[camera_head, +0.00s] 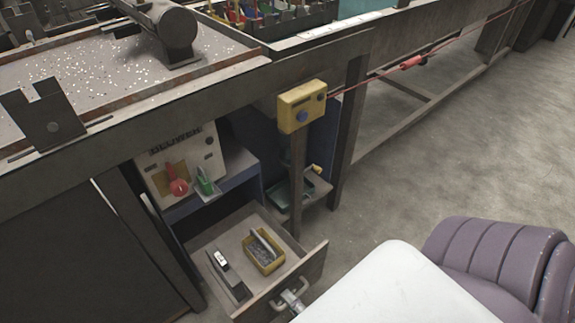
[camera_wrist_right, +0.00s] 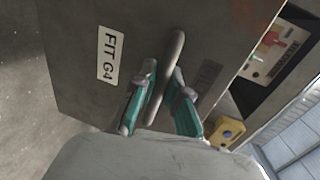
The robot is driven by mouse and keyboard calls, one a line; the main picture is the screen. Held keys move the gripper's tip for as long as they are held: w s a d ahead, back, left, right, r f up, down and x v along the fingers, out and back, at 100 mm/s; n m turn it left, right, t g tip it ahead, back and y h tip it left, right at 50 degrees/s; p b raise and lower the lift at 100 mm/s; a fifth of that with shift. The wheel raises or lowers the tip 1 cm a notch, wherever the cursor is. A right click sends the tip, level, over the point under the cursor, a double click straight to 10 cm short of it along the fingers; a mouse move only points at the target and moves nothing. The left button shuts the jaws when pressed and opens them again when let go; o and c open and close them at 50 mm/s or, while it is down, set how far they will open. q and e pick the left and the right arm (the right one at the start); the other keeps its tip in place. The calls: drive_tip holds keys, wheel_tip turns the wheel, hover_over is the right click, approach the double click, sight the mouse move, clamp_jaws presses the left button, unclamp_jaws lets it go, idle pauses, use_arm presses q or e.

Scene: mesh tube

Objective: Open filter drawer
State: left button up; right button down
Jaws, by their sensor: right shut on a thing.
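The filter drawer (camera_head: 215,238) is pulled out below the bench, and its inside shows in the head view. Its front panel fills much of the right wrist view (camera_wrist_right: 90,60), with a "FIT G4" label on it. My right gripper (camera_head: 291,297) is at the drawer's handle (camera_head: 303,288). In the right wrist view my right gripper (camera_wrist_right: 160,92) has its teal-edged fingers on both sides of the bar handle (camera_wrist_right: 172,55), shut on it. My left gripper is not in view.
A yellow tray (camera_head: 263,256) and a dark tool (camera_head: 226,268) lie in the drawer. Above it is a blower panel (camera_head: 182,165) with a red knob. A yellow button box (camera_head: 302,107) hangs on a post. A purple padded seat (camera_head: 495,262) stands at the right. Open floor lies beyond.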

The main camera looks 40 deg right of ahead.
drive_tip(key=c, duration=1.4)
unclamp_jaws()
drive_tip(key=shift+c, duration=0.2)
drive_tip(key=v, duration=1.2)
